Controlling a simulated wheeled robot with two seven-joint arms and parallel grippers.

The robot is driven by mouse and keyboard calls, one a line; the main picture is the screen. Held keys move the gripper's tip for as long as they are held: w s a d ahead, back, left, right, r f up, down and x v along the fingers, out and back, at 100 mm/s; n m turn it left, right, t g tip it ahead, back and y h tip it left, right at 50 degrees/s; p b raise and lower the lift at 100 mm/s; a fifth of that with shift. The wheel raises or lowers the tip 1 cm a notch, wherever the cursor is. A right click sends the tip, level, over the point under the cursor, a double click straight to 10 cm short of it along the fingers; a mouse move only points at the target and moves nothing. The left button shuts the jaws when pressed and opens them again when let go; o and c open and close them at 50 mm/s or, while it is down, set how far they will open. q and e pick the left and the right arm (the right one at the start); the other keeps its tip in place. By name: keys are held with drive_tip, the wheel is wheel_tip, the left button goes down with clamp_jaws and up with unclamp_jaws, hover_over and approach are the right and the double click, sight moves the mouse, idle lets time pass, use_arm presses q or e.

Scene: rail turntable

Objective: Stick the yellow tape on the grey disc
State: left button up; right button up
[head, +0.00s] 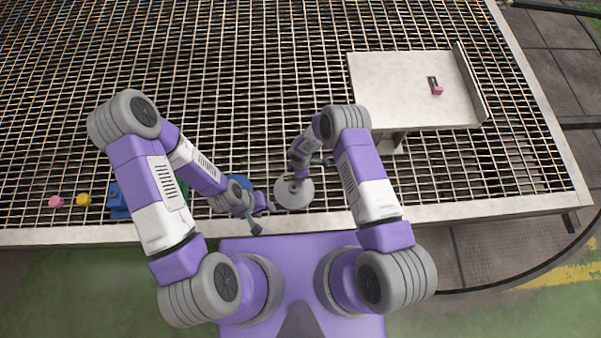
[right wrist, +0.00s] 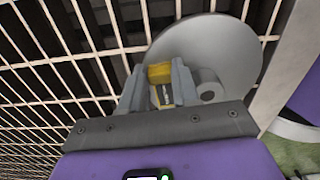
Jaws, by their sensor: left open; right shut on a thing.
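The grey disc (head: 294,198) lies near the front edge of the grating, in front of my body. In the right wrist view it is a large round plate (right wrist: 232,48) with a small grey hub beside my fingers. My right gripper (right wrist: 160,84) is shut on the yellow tape (right wrist: 159,72) and holds it over the disc. I cannot tell whether the tape touches the disc. My left gripper (head: 256,222) is open and empty, left of the disc near the front edge. The right fingertips are mostly hidden in the head view.
A pink piece (head: 56,202), a yellow piece (head: 83,199) and a blue block (head: 118,203) sit at the left front. A blue round thing (head: 240,182) is partly hidden behind my left forearm. A raised pale tray (head: 390,75) with a pink-and-dark item (head: 436,88) stands at the back right.

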drive_tip(key=o, duration=1.1)
wheel_tip(320, 180, up, 8)
drive_tip(key=p, duration=0.3)
drive_tip(key=shift+f, duration=0.2)
drive_tip(key=s+d+r+m+y+p, duration=0.1)
drive_tip(key=s+d+r+m+p, duration=0.1)
drive_tip(key=s+r+m, duration=0.3)
drive_tip(key=s+d+r+m+y+p, duration=0.1)
drive_tip(key=s+d+r+m, duration=0.1)
drive_tip(key=s+r+m, duration=0.3)
drive_tip(key=s+d+r+m+y+p, duration=0.2)
drive_tip(key=s+r+m, duration=0.3)
drive_tip(key=m, duration=0.6)
drive_tip(key=shift+s+d+r+m+t+p, duration=0.15)
drive_tip(key=shift+s+r, duration=0.05)
drive_tip(key=shift+s, duration=0.4)
drive_tip(key=shift+s+d+r+m+t+p, duration=0.1)
drive_tip(key=shift+s+r+m+t+p, duration=0.05)
drive_tip(key=shift+s, duration=0.45)
